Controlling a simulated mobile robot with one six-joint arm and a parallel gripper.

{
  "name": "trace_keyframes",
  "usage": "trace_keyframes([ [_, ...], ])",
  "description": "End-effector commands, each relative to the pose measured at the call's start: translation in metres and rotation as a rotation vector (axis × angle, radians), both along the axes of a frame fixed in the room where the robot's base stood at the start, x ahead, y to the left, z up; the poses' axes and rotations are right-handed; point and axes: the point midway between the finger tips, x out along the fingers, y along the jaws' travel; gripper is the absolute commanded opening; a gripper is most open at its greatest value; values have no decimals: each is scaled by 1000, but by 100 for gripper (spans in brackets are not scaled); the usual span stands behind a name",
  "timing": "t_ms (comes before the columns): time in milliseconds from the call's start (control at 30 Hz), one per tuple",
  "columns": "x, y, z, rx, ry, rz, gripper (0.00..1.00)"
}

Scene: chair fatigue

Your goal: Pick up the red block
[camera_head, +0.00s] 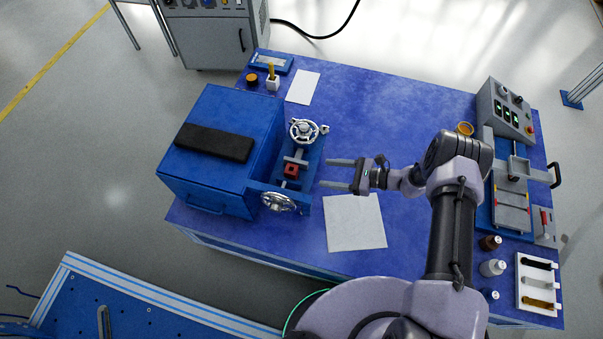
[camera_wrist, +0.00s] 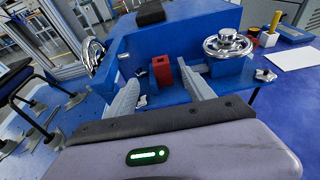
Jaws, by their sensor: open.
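The red block (camera_head: 291,170) sits in the blue fixture between two silver handwheels, beside the big blue box. In the wrist view the red block (camera_wrist: 162,71) stands ahead, between the lines of my two fingers, with a dark hole in its upper face. My gripper (camera_head: 323,174) is open and empty, to the right of the block and apart from it, fingers pointing at it. In the wrist view my gripper (camera_wrist: 160,95) shows both fingers spread wide. Whether the fixture's jaws grip the block is hard to tell.
Handwheels (camera_head: 303,131) and (camera_head: 278,201) flank the block. The blue box (camera_head: 222,143) with a black pad stands behind it. A white sheet (camera_head: 355,222) lies flat nearby. A control box (camera_head: 505,112), bottles and a tray fill the right end. The table's middle is clear.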

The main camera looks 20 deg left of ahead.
Motion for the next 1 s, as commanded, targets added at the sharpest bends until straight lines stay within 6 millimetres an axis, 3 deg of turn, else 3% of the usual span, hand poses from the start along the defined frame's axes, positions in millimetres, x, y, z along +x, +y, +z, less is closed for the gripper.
trace_keyframes([
  [200,-8,61,-23,-1,-1,5,62],
  [600,-14,123,-45,-2,-1,5,62],
  [900,-14,132,-44,-2,0,3,62],
  [1000,-14,132,-44,-2,0,3,42],
])
